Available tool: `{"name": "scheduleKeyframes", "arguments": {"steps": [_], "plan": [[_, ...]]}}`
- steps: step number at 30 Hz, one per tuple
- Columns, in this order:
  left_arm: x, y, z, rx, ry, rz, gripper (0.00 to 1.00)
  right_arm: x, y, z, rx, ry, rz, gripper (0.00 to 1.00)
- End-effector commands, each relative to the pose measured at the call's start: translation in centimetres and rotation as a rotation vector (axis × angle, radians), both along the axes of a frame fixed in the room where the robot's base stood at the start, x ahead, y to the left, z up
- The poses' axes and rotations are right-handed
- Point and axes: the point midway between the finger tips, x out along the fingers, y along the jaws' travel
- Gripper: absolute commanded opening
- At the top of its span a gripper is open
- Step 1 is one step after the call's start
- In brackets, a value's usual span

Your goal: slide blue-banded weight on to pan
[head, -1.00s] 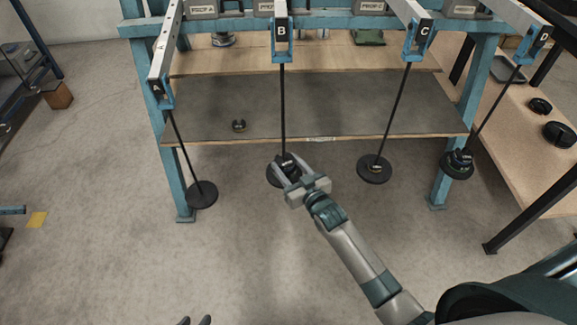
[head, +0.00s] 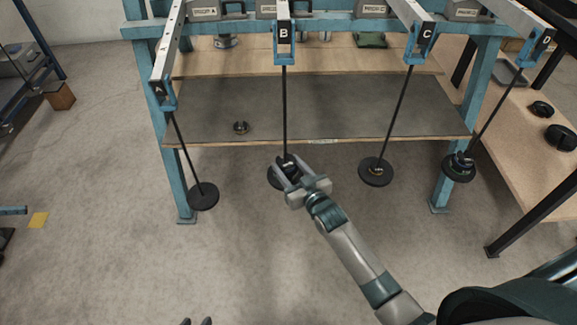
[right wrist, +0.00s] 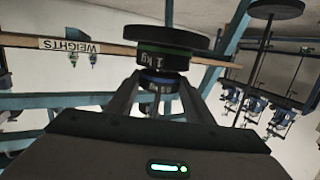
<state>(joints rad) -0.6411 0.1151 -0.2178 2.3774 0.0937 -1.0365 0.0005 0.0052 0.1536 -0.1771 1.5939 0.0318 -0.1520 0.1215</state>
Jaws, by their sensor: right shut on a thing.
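The blue-banded weight (right wrist: 158,78) is between the fingers of my right gripper (right wrist: 156,100) in the right wrist view, which looks upside down. A green-banded 1 kg weight (right wrist: 162,58) lies against it on the pan's side, and the black pan (right wrist: 165,38) is beyond. The two weights look touching or nearly so. In the head view my right gripper (head: 284,172) is at the pan under lever B (head: 273,180), beside its hanging rod, and hides most of the weights.
Pans hang from levers A (head: 203,195), C (head: 376,172) and D (head: 459,167); C and D carry weights. Black weights (head: 562,137) sit on the right-hand table. The floor in front is clear.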

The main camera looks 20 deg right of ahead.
Motion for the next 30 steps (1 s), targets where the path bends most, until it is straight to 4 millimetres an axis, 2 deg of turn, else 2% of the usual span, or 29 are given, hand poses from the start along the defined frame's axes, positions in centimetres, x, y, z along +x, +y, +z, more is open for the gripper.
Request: {"name": "scheduleKeyframes", "arguments": {"steps": [22, 23, 25, 26, 30], "plan": [[0.00, -0.01, -0.21, 0.000, 0.000, 0.000, 0.31, 0.07, 0.02, -0.47, 0.001, -0.004, 0.000, 0.17], [0.00, -0.01, -0.21, 0.000, 0.000, 0.000, 0.31, 0.07, 0.01, -0.47, 0.001, -0.004, 0.000, 0.49], [-0.01, -0.01, -0.20, 0.000, 0.000, 0.000, 0.31, 0.07, 0.01, -0.48, 0.000, -0.003, 0.000, 0.66], [0.00, -0.01, -0.21, 0.000, 0.000, 0.000, 0.31, 0.06, 0.01, -0.49, 0.000, -0.003, 0.000, 0.69], [0.00, -0.01, -0.21, 0.000, 0.000, 0.000, 0.31, 0.04, 0.01, -0.56, 0.000, -0.002, 0.000, 0.69]]}}
